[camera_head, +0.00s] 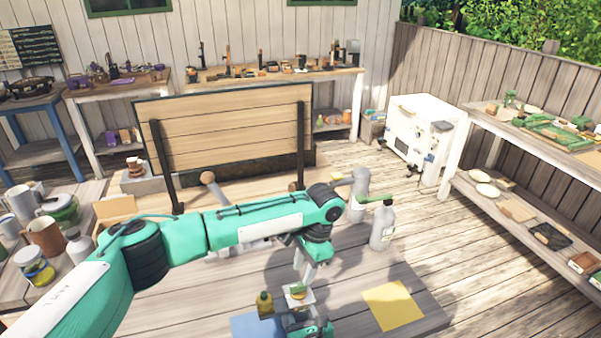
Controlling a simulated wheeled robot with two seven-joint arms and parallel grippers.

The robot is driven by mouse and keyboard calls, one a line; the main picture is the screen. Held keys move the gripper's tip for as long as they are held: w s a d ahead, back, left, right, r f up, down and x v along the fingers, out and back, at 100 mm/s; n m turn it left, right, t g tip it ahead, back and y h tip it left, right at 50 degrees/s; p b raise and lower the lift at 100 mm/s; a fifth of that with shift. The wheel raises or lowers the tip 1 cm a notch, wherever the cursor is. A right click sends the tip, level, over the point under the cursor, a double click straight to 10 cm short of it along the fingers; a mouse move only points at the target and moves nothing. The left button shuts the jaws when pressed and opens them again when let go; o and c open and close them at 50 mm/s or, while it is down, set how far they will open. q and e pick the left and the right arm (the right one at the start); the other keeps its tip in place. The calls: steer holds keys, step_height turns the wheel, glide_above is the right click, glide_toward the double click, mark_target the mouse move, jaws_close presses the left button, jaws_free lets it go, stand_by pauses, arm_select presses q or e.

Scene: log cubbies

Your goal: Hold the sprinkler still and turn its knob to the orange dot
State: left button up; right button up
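My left arm comes in from the left and bends down at the middle. My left gripper (304,272) points down just above a small pale piece with a yellow-green top (298,291), which may be the sprinkler. I cannot tell whether they touch or how far the fingers are apart. A teal and grey part at the bottom edge, likely my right gripper (308,322), is just below that piece and mostly cut off. A small yellow and dark bottle-like thing (265,304) stands to the left. No knob or orange dot can be made out.
A yellow sheet (392,305) and a blue sheet (258,326) lie on the wooden table (345,272). A grey bottle (382,228) stands behind at right. Mugs and jars (46,236) crowd the left. A slatted wooden board (228,130) stands at the back.

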mark_target(300, 284)
arm_select(q)
steer(key=shift+s+d+f+m, duration=0.1)
steer(key=shift+f+m, duration=0.05)
steer(key=shift+m, duration=0.55)
arm_select(e)
steer(key=shift+d+f, duration=0.1)
steer(key=shift+f, duration=0.1)
arm_select(q)
steer(key=shift+f+m+t, duration=0.3)
steer(key=shift+m, duration=0.2)
steer(key=shift+x, duration=2.05)
steer(key=shift+c, duration=0.3)
steer(key=c, duration=0.7)
